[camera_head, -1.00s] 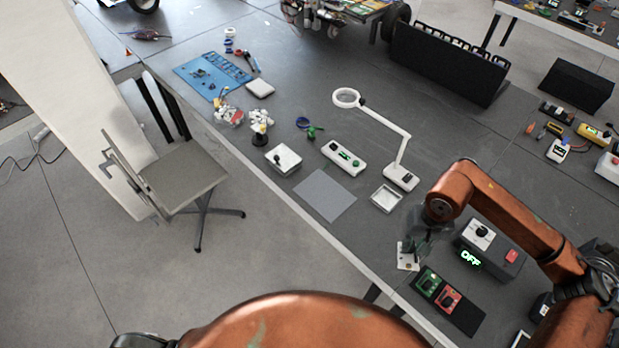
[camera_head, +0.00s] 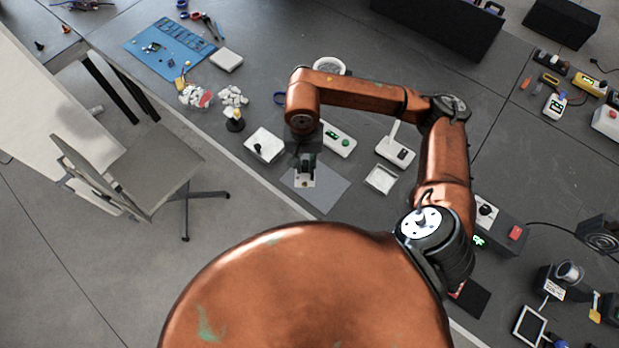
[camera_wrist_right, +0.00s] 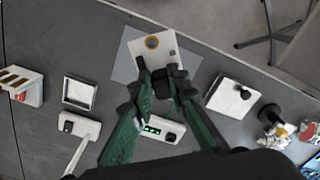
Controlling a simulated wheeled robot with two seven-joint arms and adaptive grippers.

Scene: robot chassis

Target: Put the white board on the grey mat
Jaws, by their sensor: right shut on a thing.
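The white board (camera_head: 305,178) is in my right gripper (camera_head: 303,164), which is shut on its edge, over the grey mat (camera_head: 327,193). In the right wrist view the white board (camera_wrist_right: 151,46) has a round, gold-ringed part and a small dark part. There the gripper's green fingers (camera_wrist_right: 163,80) meet at the board's near edge, and the grey mat (camera_wrist_right: 125,66) shows around the board. I cannot tell whether the board touches the mat. My left gripper is not in view.
A white box (camera_head: 264,145) lies left of the mat, and a small white tray (camera_head: 381,179) lies to its right. A white device with a green display (camera_head: 338,139) is just behind. The table's front edge is close to the mat.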

